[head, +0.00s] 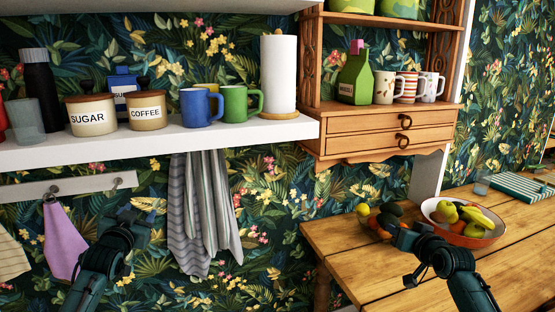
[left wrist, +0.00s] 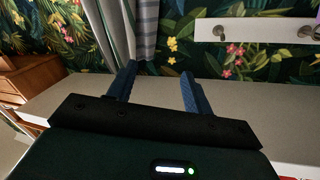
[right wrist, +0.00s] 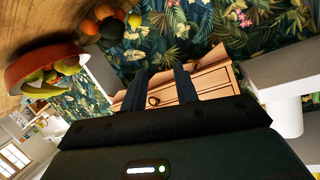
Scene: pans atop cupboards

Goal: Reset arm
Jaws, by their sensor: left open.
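My left gripper (head: 135,222) is raised in front of the wall, below the white shelf and left of the hanging striped towels. The left wrist view shows its two blue fingers (left wrist: 158,78) apart with nothing between them. My right gripper (head: 402,238) is in front of the wooden table, close to the fruit in the head view. The right wrist view shows its two fingers (right wrist: 160,75) apart and empty, with the wooden drawers (right wrist: 175,92) behind them. No held object is visible in either hand.
The white shelf (head: 200,139) carries canisters, mugs and a paper towel roll (head: 279,75). A wooden cupboard (head: 388,130) hangs beside it. A fruit bowl (head: 466,238) and loose fruit stand on the table (head: 340,258). Grey towels (head: 186,225) hang from the shelf area.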

